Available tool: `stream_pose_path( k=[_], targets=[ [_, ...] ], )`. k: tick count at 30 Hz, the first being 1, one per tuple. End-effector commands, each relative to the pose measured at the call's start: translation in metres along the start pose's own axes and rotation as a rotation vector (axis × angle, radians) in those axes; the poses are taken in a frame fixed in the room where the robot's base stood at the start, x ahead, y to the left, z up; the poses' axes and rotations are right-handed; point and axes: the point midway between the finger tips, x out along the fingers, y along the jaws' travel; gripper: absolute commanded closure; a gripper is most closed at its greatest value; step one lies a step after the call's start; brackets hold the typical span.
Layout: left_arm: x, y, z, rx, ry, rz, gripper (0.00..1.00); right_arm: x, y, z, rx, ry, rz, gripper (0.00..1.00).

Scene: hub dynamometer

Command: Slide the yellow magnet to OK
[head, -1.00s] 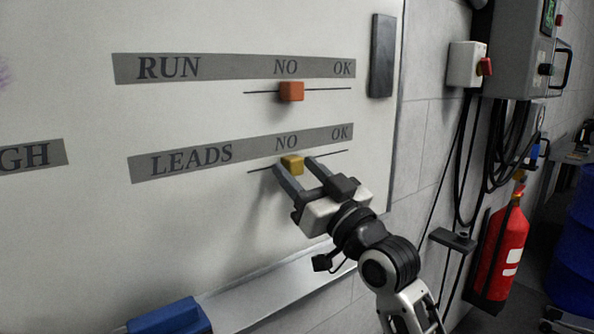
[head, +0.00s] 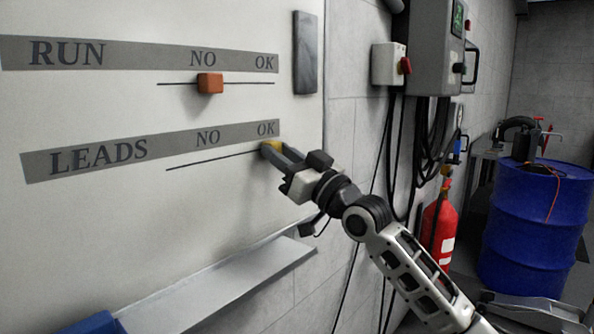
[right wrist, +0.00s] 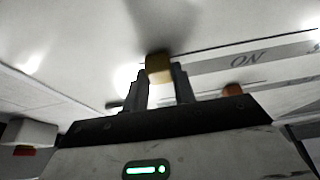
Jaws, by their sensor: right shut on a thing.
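The yellow magnet (head: 271,147) is on the whiteboard at the right end of the LEADS line (head: 215,160), just below the word OK (head: 266,129). My right gripper (head: 275,151) is shut on it, and its fingers hide part of the magnet. In the right wrist view the yellow magnet (right wrist: 158,67) shows between the two fingertips. My left gripper is not in view.
An orange magnet (head: 210,83) sits under NO on the RUN line above. A dark eraser-like block (head: 306,52) is at the board's right edge. A tray ledge (head: 220,287) runs below. A blue drum (head: 530,230) and a red extinguisher (head: 438,228) stand at right.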

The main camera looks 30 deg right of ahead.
Motion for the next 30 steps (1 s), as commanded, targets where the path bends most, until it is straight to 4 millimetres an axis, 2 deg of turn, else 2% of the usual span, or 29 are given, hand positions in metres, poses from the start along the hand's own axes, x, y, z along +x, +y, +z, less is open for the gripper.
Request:
stream_pose_path(
  k=[11,12,13,14,23,26,30],
  targets=[
    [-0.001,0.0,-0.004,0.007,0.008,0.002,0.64,0.003,0.005,-0.002,0.002,0.002,0.001,1.0],
    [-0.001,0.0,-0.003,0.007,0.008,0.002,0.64,0.002,0.005,-0.002,0.001,0.002,0.003,0.62],
    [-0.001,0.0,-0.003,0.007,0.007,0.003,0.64,0.002,0.005,-0.002,0.001,0.002,0.003,0.54],
    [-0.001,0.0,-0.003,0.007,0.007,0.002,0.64,0.002,0.005,-0.002,0.001,0.002,0.003,0.51],
    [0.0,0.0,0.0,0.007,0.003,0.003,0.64,0.0,0.004,0.0,0.001,0.0,0.0,0.51],
    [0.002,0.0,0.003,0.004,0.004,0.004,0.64,-0.009,0.004,0.002,0.001,-0.002,0.001,0.51],
    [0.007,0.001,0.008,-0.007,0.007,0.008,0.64,-0.035,0.004,0.005,-0.001,-0.004,0.0,0.51]
  ],
)
